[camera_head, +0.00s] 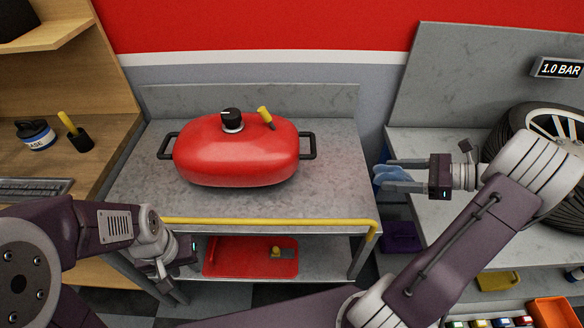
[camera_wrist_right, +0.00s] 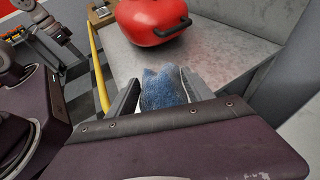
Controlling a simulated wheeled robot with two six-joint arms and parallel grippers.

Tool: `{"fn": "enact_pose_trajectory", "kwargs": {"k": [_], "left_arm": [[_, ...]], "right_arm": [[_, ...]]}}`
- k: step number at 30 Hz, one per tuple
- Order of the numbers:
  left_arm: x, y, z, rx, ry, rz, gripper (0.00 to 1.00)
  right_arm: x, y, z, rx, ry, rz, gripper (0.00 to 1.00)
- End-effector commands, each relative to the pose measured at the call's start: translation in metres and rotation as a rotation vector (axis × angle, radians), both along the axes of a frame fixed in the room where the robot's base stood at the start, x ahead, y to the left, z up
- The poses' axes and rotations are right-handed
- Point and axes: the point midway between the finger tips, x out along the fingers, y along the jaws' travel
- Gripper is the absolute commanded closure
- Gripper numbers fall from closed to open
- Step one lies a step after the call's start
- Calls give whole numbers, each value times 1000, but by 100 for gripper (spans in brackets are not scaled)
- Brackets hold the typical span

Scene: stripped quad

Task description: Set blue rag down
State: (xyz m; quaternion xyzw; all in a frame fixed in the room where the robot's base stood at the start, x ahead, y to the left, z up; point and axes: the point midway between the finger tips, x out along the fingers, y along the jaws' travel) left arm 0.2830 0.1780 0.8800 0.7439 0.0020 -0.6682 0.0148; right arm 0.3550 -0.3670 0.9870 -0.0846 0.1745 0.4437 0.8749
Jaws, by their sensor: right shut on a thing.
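The blue rag (camera_head: 390,174) is a small, crumpled cloth between the fingers of my right gripper (camera_head: 388,175). It also shows in the right wrist view (camera_wrist_right: 162,89), pinched between the two grey fingers. My right gripper is shut on it and points left, over the gap between the grey steel cart (camera_head: 335,190) and the right-hand bench (camera_head: 410,142). My left gripper (camera_head: 172,285) is low at the cart's front left, pointing down, away from the rag. Its fingertips are too small and dark to tell open from shut.
A red lidded pan (camera_head: 235,160) with black handles stands on the cart. A yellow rail (camera_head: 270,222) runs along the cart's front edge. Bare cart top lies right of the pan. A wheel (camera_head: 540,150) is on the right bench. A red tray (camera_head: 230,262) is on the lower shelf.

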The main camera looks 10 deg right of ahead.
Motion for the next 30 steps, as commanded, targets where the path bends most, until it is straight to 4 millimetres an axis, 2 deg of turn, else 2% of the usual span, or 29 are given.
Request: {"fn": "enact_pose_trajectory", "kwargs": {"k": [4,12,16,23,26,30], "left_arm": [[0,0,-3,0,0,0,64],[0,0,-15,0,-1,0,64],[0,0,-18,0,-1,0,64],[0,0,-19,0,-1,0,64],[1,0,-22,0,-1,0,64],[0,0,-28,0,-1,0,64]], "right_arm": [[5,12,-8,3,-1,4,79],[33,80,-53,4,2,6,79],[43,101,-66,2,1,5,79],[46,108,-72,0,0,0,79],[46,108,-84,3,2,0,79],[46,108,-109,2,2,-1,79]]}}
